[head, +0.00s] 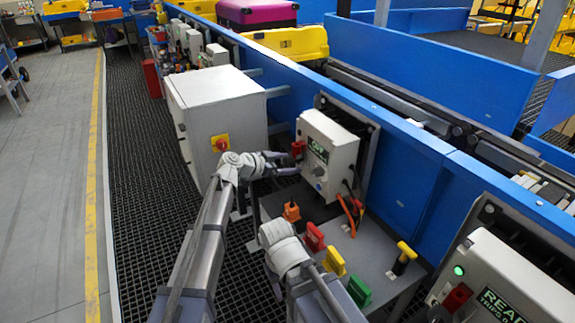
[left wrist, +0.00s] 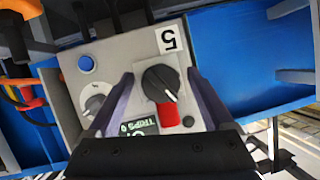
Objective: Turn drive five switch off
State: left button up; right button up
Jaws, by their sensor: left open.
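The drive five box (head: 325,150) is a light grey cabinet on the blue conveyor side. Its face, marked 5, fills much of the left wrist view. Its switch (left wrist: 160,82) is a black rotary knob with a white pointer slanting to the lower right, and a red part (left wrist: 168,115) is just below it. My left gripper (left wrist: 160,77) is open, with one finger on each side of the knob; contact cannot be told. In the head view the gripper (head: 284,163) is at the box's left side. The display (left wrist: 140,128) is partly hidden by a finger.
A grey dial (left wrist: 97,103) and a blue button (left wrist: 86,63) are also on the box face. Below it, a grey shelf (head: 350,250) holds red, yellow and green tags. A white cabinet (head: 215,110) stands to the left. Another drive box (head: 505,285) is at lower right.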

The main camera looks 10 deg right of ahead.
aim_at(283, 162)
pick_arm(q)
grip_shut()
jog(key=shift+w+r+n+g, duration=0.1)
jog(key=shift+w+n+g, duration=0.1)
jog(key=shift+n+g, duration=0.25)
jog(key=shift+n+p, duration=0.3)
jog(key=shift+n, duration=0.15)
jog(key=shift+s+n+g+h, duration=0.15)
jog(key=shift+n+g+h, duration=0.35)
jog(key=shift+n+g, duration=0.45)
grip_release()
jog(key=p+v, duration=0.3)
jog(key=v, duration=0.4)
jog(key=shift+s+r, duration=0.1)
jog(key=shift+a, duration=0.35)
